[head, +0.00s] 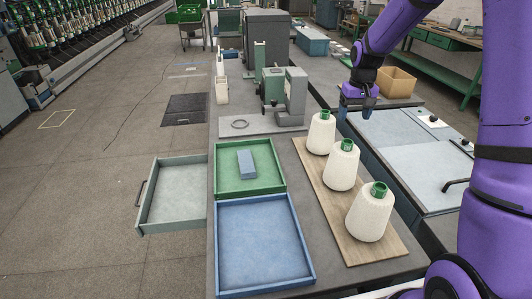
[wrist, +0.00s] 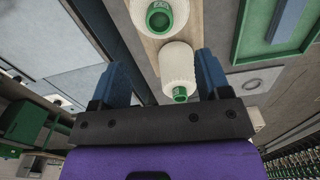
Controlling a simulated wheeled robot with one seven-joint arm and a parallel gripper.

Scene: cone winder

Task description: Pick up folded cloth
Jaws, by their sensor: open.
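The folded cloth (head: 246,163) looks like a small blue-grey block lying in the green tray (head: 222,187) on the bench in the head view. In the wrist view a blue strip that looks like the cloth (wrist: 288,20) shows at the upper right, inside the green tray (wrist: 240,52). My gripper (head: 368,111) hangs to the right of the cloth, beyond the yarn cones and well away from the tray. In the wrist view my gripper (wrist: 162,63) has its two blue fingers spread apart, with nothing held between them.
Three white yarn cones (head: 341,168) with green tops stand on a wooden board (head: 345,233) between my gripper and the tray. A blue tray (head: 262,245) sits in front of the green one. A grey machine (head: 295,96) stands behind; an open drawer (head: 172,195) juts left.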

